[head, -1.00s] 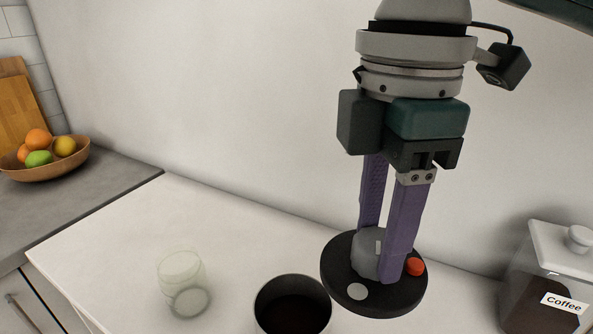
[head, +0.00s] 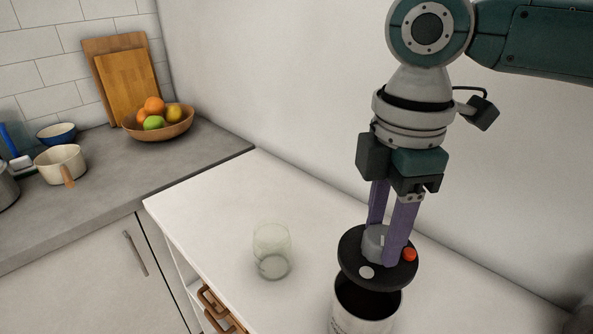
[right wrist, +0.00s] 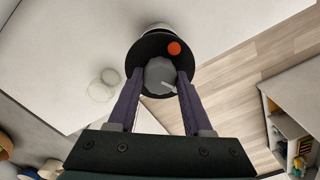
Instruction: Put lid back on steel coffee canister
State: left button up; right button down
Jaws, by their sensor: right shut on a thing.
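The lid (head: 350,258) is a black disc with a grey knob, an orange-red dot and a pale dot. My right gripper (head: 388,250) is shut on the knob, one purple finger on each side; the right wrist view shows this grip too (right wrist: 158,85). The steel canister (head: 345,318) stands open on the white counter, dark inside, cut off by the lower picture edge. The lid is held above its opening and hides the far rim in the head view. In the right wrist view the lid (right wrist: 142,50) covers most of the canister. My left gripper is not in view.
A clear glass (head: 272,252) stands on the white counter (head: 215,210) left of the canister. A fruit bowl (head: 160,128), a cream pot (head: 62,163) and cutting boards (head: 125,85) are on the grey counter at left. The wall is close behind my right arm.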

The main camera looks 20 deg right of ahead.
aim_at(376, 259)
notch_tip(376, 259, down, 3)
jog(key=b, duration=0.3)
jog(key=shift+f+b, duration=0.2)
jog(key=shift+b, duration=0.15)
jog(key=shift+f, duration=0.85)
jog(key=shift+r+p, duration=0.1)
jog(key=shift+p, duration=0.55)
dwell(0.9)
jog(key=shift+f+p, duration=0.25)
jog(key=shift+p, duration=0.05)
dwell(0.6)
jog(key=shift+p, duration=0.4)
